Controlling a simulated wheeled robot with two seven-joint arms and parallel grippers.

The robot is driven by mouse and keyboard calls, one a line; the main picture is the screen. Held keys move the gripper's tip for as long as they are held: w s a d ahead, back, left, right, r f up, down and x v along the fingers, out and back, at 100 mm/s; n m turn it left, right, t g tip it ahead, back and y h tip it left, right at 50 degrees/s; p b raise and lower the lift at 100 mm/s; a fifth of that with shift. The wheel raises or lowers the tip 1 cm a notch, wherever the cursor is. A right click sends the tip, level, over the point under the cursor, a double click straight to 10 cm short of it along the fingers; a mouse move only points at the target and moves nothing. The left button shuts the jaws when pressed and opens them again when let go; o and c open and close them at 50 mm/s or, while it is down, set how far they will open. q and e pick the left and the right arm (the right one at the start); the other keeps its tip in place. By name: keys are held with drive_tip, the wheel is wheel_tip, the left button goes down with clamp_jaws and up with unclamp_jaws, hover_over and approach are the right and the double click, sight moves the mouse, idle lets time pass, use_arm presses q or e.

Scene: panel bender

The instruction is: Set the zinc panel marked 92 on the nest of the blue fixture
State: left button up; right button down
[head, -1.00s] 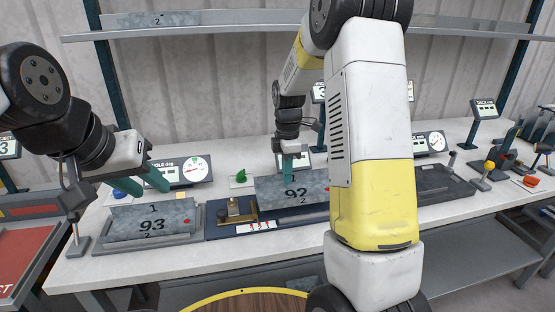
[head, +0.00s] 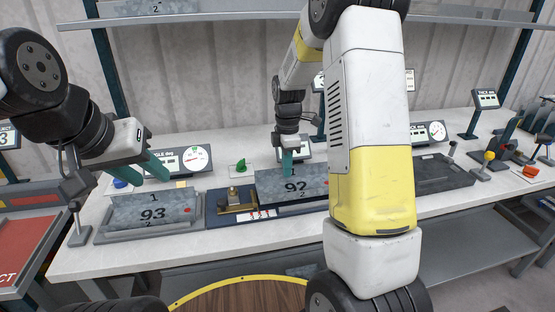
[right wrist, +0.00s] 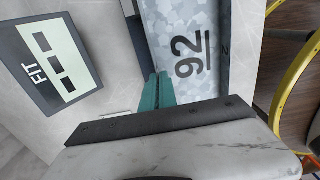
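The zinc panel marked 92 (head: 310,187) stands tilted at the right part of the dark blue fixture (head: 228,216); I cannot tell whether it is fully down on the nest. My right gripper (head: 287,170) is at the panel's top edge. In the right wrist view its teal fingers (right wrist: 158,92) are close together at the edge of panel 92 (right wrist: 190,55), apparently shut on it. My white and yellow right arm hides the panel's right end. My left gripper (head: 145,176) is open and empty, above a panel marked 93 (head: 153,210).
Panel 93 lies in a grey tray (head: 120,236) left of the fixture. A gauge display (head: 190,160) and a green piece (head: 241,166) are behind. A dark tray (head: 445,180) sits right. A FIT display (right wrist: 50,62) is close by the right gripper.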

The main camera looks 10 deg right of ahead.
drive_tip(key=shift+f, duration=1.25)
drive_tip(key=c, duration=1.6)
unclamp_jaws()
wheel_tip(320, 180, up, 7)
drive_tip(key=shift+r, duration=0.4)
